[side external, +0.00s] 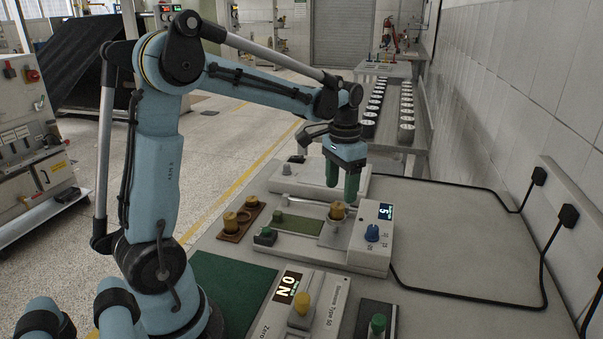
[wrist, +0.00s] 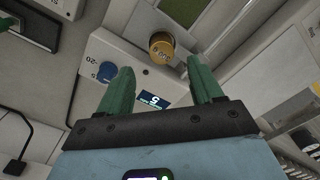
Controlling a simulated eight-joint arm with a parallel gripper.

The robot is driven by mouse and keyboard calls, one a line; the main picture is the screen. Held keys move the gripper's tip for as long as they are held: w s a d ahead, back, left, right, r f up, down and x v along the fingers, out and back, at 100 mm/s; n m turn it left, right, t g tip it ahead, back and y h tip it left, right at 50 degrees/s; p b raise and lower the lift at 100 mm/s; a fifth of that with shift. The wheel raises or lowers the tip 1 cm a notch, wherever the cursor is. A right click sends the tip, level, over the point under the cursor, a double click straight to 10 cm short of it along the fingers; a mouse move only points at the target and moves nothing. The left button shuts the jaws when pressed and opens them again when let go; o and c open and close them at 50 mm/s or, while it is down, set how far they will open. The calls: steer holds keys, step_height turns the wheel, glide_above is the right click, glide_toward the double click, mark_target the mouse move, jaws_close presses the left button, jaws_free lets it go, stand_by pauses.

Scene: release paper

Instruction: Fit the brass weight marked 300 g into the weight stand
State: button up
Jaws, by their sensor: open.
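A brass weight (side external: 337,211) sits upright on the pan of the grey machine with a lit display. It also shows in the wrist view (wrist: 161,46), top face up, with dark marking too small to read surely. My gripper (side external: 342,188) hangs above and just behind that machine, open and empty. In the wrist view, its green fingers (wrist: 160,70) are spread apart, with the weight beyond the tips and not between them. The brown weight stand (side external: 233,237) lies left of the machine. It holds brass weights (side external: 230,221) and (side external: 251,201), with an apparently empty socket between them.
The grey machine has a blue knob (side external: 371,233) and display (side external: 385,211). A green mat (side external: 228,290) lies at the front left. A black cable (side external: 470,290) crosses the right side, where the table is mostly clear.

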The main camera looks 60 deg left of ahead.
mark_target(339, 205)
steer(key=shift+a+f, duration=0.15)
steer(key=shift+f, duration=2.7)
jaws_close()
